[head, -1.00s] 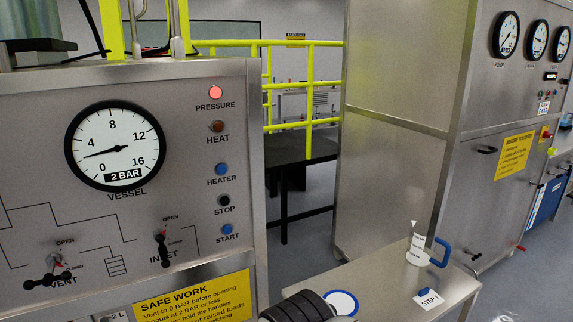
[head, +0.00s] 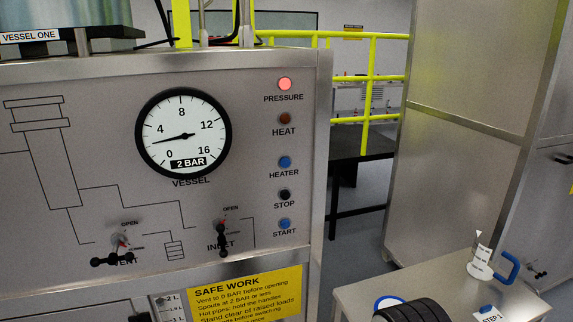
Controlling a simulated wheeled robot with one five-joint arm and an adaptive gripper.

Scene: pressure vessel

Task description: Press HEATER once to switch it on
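The HEATER button (head: 284,162) is a small blue button on the right side of the steel panel (head: 80,90), with its label below it. Above it are the dark red-brown HEAT lamp (head: 285,118) and the lit red PRESSURE lamp (head: 285,84). Below it are the black STOP button (head: 285,195) and the blue START button (head: 285,223). The VESSEL gauge (head: 183,133) has its needle a little below 4, with a "2 BAR" plate. My gripper is not clearly in view; a black ribbed part shows at the bottom edge.
VENT (head: 120,242) and INLET (head: 222,232) handles stick out from the panel's lower part. A steel side table (head: 420,292) at lower right holds a white container (head: 481,262) and a blue-handled item (head: 508,267). A yellow railing (head: 371,80) stands behind.

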